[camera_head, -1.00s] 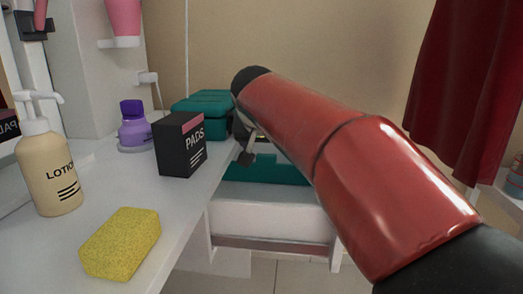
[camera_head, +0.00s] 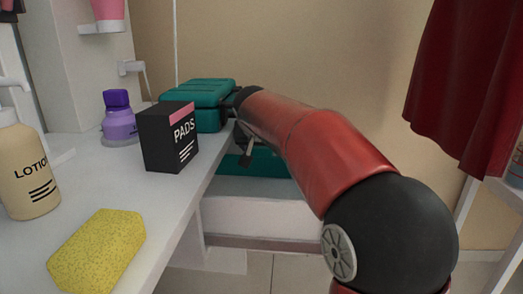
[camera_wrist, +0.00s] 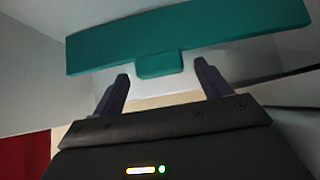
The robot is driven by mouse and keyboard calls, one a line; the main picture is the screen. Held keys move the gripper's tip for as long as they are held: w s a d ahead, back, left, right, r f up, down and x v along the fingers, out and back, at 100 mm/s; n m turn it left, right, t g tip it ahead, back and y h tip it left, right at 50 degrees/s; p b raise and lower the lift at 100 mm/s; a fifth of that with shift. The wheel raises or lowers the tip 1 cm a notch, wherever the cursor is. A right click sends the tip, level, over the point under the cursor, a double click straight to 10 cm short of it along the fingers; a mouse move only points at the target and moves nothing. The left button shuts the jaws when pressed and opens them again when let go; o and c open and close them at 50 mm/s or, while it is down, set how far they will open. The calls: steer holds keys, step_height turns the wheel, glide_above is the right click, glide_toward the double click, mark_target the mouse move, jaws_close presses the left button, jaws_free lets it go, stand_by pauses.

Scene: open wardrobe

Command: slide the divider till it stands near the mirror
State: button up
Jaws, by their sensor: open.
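The divider is most likely the teal panel (camera_head: 256,163) low behind my arm, above the white drawer front; my arm hides part of it. In the wrist view a wide teal panel (camera_wrist: 215,28) with a small tab (camera_wrist: 160,65) spans the top. My gripper (camera_wrist: 162,74) is open, its two dark fingers either side of the tab in the picture. I see no contact, and cannot tell whether the tab is between the fingertips in depth. In the head view my gripper (camera_head: 243,150) is partly hidden beside the counter edge. I cannot clearly make out the mirror.
The white counter (camera_head: 120,195) holds a lotion bottle (camera_head: 27,170), a yellow sponge (camera_head: 97,250), a black PADS box (camera_head: 170,138), a purple bottle (camera_head: 119,124) and a teal case (camera_head: 200,100). Its edge runs close to my gripper. A red cloth (camera_head: 465,90) hangs at right.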

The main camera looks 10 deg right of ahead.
steer(key=shift+x, duration=0.75)
